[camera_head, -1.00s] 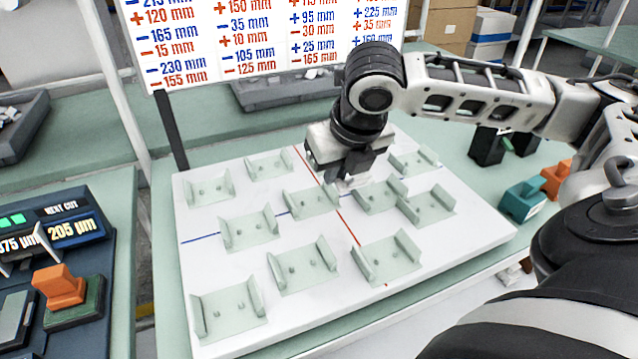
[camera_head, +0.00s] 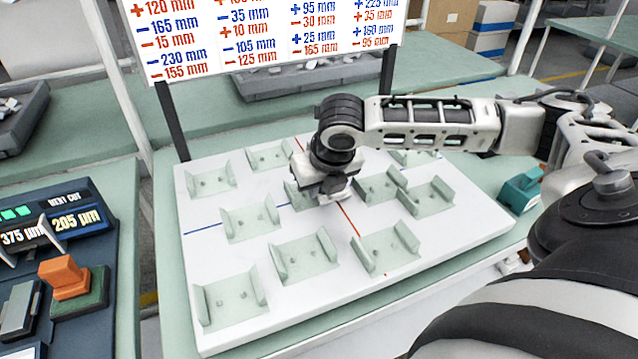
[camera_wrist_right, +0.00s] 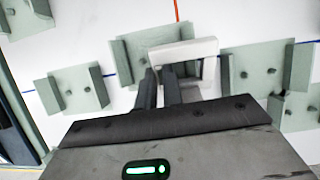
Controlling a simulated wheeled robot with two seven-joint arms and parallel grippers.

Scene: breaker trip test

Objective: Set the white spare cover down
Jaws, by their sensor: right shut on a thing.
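The white spare cover (camera_wrist_right: 208,68) is a pale, squared frame in the right wrist view. My right gripper (camera_wrist_right: 160,82) is shut on its left side, with dark fingers on either side of it. In the head view my right gripper (camera_head: 324,194) is over the middle of the white board (camera_head: 365,235), close to a pale green cradle (camera_head: 297,197) that it partly hides. The cover hardly shows there against the white board. Whether it touches the cradle or board I cannot tell.
Several pale green cradles with upright walls, such as the front left one (camera_head: 232,300), stand around the gripper. Red and blue lines cross the board. A sign (camera_head: 270,40) stands behind. A gauge panel (camera_head: 70,225) and orange block (camera_head: 65,277) are at left.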

